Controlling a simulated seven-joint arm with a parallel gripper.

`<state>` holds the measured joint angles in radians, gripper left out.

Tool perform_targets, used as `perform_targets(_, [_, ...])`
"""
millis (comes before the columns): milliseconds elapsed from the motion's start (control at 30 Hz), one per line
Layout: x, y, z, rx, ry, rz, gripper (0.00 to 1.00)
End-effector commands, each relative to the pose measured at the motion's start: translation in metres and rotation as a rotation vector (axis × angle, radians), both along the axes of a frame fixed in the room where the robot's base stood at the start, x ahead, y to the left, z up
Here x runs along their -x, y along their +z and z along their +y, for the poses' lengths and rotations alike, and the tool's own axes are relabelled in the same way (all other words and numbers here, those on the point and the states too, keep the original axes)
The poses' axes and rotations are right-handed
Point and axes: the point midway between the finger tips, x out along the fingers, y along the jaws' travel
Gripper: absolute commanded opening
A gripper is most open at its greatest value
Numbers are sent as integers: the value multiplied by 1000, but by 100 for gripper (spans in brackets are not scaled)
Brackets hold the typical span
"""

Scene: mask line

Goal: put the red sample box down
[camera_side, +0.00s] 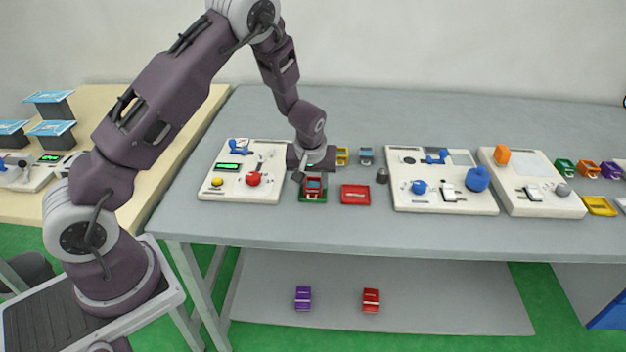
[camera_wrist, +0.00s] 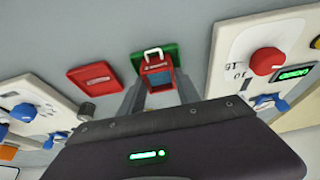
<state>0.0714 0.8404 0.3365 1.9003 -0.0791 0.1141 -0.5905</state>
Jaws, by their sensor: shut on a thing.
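The red sample box (camera_side: 315,196) is below my gripper (camera_side: 313,180) in the side view, with a blue-grey part showing on it. In the wrist view the red box (camera_wrist: 154,64) shows a white handle, and my gripper's fingers (camera_wrist: 157,84) are on either side of it. My gripper is shut on the box. A green tray (camera_side: 313,201) lies directly under the box; it also shows around the box in the wrist view (camera_wrist: 172,52). I cannot tell whether the box touches the tray. A flat red tray (camera_side: 355,195) is empty just to the right.
A white control panel (camera_side: 215,188) with a red knob stands close on the left. The table front is clear.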

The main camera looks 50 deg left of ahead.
Motion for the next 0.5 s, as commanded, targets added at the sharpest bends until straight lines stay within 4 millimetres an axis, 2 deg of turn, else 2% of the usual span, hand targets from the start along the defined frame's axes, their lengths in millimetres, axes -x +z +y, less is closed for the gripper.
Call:
perform_targets(133, [0,-3,0,0,0,1,0])
perform_targets(167, [0,-3,0,1,0,1,45])
perform_targets(233, [0,-2,0,0,0,0,59])
perform_targets(500, [0,-2,0,0,0,0,61])
